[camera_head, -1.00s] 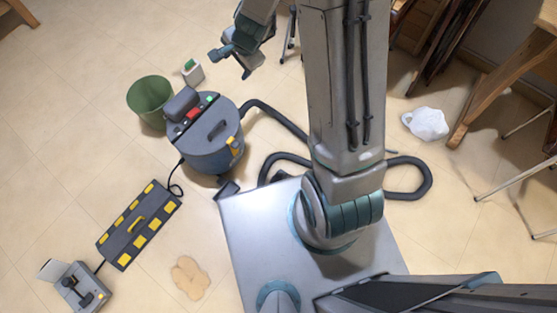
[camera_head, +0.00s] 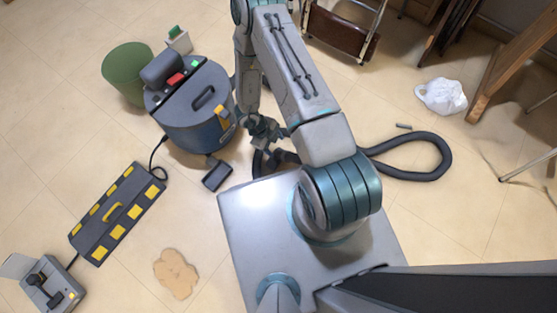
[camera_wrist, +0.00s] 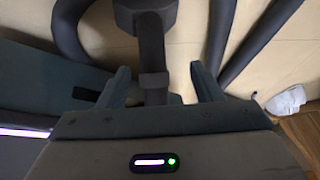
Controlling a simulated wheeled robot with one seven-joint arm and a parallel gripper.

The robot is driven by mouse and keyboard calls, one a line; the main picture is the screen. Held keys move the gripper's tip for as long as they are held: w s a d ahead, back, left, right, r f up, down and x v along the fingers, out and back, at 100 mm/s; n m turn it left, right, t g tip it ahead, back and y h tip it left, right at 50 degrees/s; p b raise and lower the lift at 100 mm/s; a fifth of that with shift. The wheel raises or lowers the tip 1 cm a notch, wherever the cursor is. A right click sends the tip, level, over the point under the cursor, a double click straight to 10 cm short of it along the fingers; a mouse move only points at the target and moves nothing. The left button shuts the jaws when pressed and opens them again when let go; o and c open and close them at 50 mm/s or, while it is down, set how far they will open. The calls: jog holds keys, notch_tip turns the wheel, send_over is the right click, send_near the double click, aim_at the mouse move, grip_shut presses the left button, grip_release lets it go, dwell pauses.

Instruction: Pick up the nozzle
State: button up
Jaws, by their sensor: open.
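My gripper (camera_head: 264,133) is low over the floor, just right of the vacuum cleaner (camera_head: 192,118). In the wrist view my gripper (camera_wrist: 161,88) is open, its two fingers on either side of a dark tube with a wider block at its top, apparently the nozzle (camera_wrist: 151,45). A gap shows on both sides of the tube; depth is unclear. In the head view a dark rectangular piece (camera_head: 217,174) lies in front of the vacuum. I cannot tell whether it is part of the nozzle. My arm hides part of this area.
A dark hose (camera_head: 440,160) loops on the floor to the right. A green bin (camera_head: 126,75) stands behind the vacuum, and a black and yellow case (camera_head: 118,213) lies at left. A white bag (camera_head: 441,97) and wooden furniture are at right. A brown spill (camera_head: 176,273) is in front.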

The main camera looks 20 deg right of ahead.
aim_at(279, 153)
jog(key=x, duration=0.1)
jog(key=b+x, duration=0.1)
jog(key=x, duration=0.1)
jog(key=shift+s+a+f, duration=0.1)
jog(key=shift+s+a, duration=0.1)
jog(key=shift+s, duration=0.15)
jog(key=b+x, duration=0.3)
jog(key=x, duration=0.2)
jog(key=shift+a+f+b, duration=0.2)
jog(key=shift+f+b, duration=0.1)
jog(key=shift+b, duration=0.1)
jog(key=shift+r, duration=0.1)
jog(key=c, duration=1.2)
